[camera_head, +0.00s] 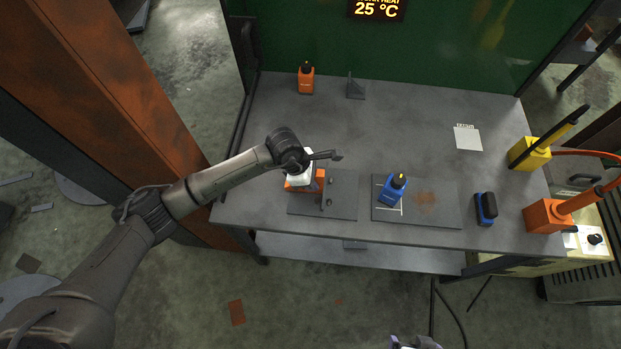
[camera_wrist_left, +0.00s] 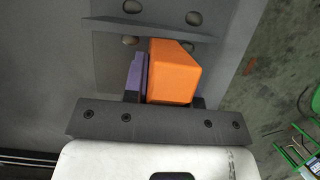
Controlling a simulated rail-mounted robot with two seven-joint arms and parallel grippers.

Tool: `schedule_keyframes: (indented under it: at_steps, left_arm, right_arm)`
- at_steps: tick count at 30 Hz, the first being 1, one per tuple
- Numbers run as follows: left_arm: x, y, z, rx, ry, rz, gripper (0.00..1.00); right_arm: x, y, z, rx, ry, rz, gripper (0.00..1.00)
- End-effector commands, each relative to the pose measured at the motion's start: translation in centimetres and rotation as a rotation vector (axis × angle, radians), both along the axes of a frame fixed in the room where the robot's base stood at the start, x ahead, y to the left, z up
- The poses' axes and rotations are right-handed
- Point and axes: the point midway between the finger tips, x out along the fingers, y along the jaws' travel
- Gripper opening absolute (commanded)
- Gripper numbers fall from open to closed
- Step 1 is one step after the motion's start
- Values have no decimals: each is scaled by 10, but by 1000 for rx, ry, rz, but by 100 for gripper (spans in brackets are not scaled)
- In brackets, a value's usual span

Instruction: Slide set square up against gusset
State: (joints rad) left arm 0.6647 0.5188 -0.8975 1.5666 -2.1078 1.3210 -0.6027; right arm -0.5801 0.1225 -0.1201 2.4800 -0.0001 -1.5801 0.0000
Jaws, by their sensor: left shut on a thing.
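My left gripper (camera_head: 304,184) is low over the dark grey plate at the left front of the bench. It is shut on an orange block with one slanted corner, which I take as the set square (camera_wrist_left: 174,72); some of its orange also shows in the head view (camera_head: 320,181). A grey triangular upright (camera_head: 355,87), perhaps the gusset, stands at the back of the bench.
The left plate (camera_head: 343,207) has round holes. An orange bottle (camera_head: 306,80) stands at the back left. Yellow (camera_head: 530,153) and orange (camera_head: 546,217) tools stand at the right. The bench middle is clear.

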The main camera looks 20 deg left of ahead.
Motion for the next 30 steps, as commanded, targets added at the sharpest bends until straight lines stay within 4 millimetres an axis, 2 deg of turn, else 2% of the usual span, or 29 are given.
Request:
schedule_keyframes:
  at_steps: [2,3,11,18,22,26,30]
  left_arm:
    - [0,-2,0,-2,-1,-1,0]
    - [0,-2,0,-2,-1,-1,29]
    - [0,-1,0,-1,0,0,54]
    - [0,-1,0,-1,0,0,55]
    - [0,2,8,0,-2,1,55]
    - [-2,10,26,0,-3,1,55]
    - [-4,20,53,0,-4,1,55]
  right_arm:
    - [0,-1,0,-3,0,2,85]
    - [0,-1,0,-3,0,2,85]
    - [0,-1,0,-3,0,2,85]
    - [0,0,0,0,0,0,85]
    - [0,1,1,3,-1,-2,85]
    - [0,1,4,5,0,-4,85]
    - [0,2,8,5,0,-4,85]
